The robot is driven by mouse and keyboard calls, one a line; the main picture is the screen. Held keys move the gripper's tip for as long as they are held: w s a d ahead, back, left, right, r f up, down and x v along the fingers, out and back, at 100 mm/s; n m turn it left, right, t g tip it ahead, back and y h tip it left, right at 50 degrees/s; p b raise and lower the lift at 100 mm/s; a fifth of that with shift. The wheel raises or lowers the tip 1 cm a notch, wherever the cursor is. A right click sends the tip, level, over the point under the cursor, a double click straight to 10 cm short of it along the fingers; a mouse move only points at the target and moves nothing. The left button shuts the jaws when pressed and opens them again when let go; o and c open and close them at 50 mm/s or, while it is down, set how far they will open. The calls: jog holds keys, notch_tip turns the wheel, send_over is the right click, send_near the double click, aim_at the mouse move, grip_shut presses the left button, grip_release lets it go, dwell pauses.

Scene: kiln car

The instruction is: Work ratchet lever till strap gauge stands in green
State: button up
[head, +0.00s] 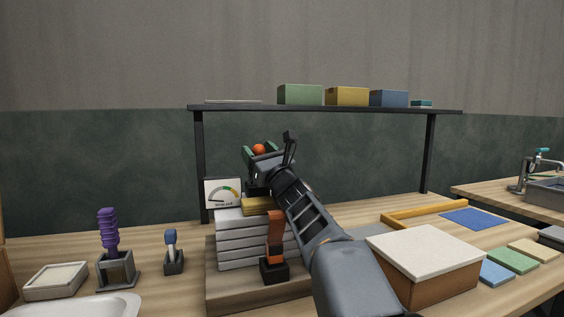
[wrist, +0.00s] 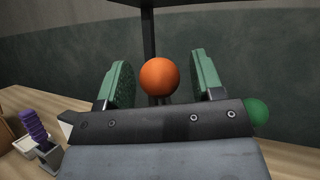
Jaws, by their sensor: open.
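The strap gauge (head: 222,192) is a white dial with a coloured arc, standing left of the stack; its needle is too small to read surely. An orange strap (head: 274,228) runs down the front of the stacked pale slabs (head: 238,243) to a black block. An orange ball (head: 259,149), apparently the ratchet lever's knob, sits above the stack. My gripper (head: 259,155) is open with its green-padded jaws around the ball. In the wrist view the ball (wrist: 159,76) lies between the jaws, with gaps on both sides. The lever's shaft is mostly hidden by my gripper.
A dark shelf frame (head: 330,108) holding several boxes spans behind the stack. A purple-handled tool (head: 109,235) and a small blue-handled tool (head: 171,243) stand left. A white-topped box (head: 424,250) is close to my arm on the right. A green ball (wrist: 258,111) shows beside my gripper.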

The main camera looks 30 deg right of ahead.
jog(key=s+d+f+p, duration=0.1)
jog(key=s+d, duration=0.1)
jog(key=s, duration=1.2)
jog(key=shift+s+d+f, duration=0.15)
jog(key=shift+s+f, duration=0.15)
jog(key=shift+s, duration=0.1)
jog(key=shift+r, duration=0.1)
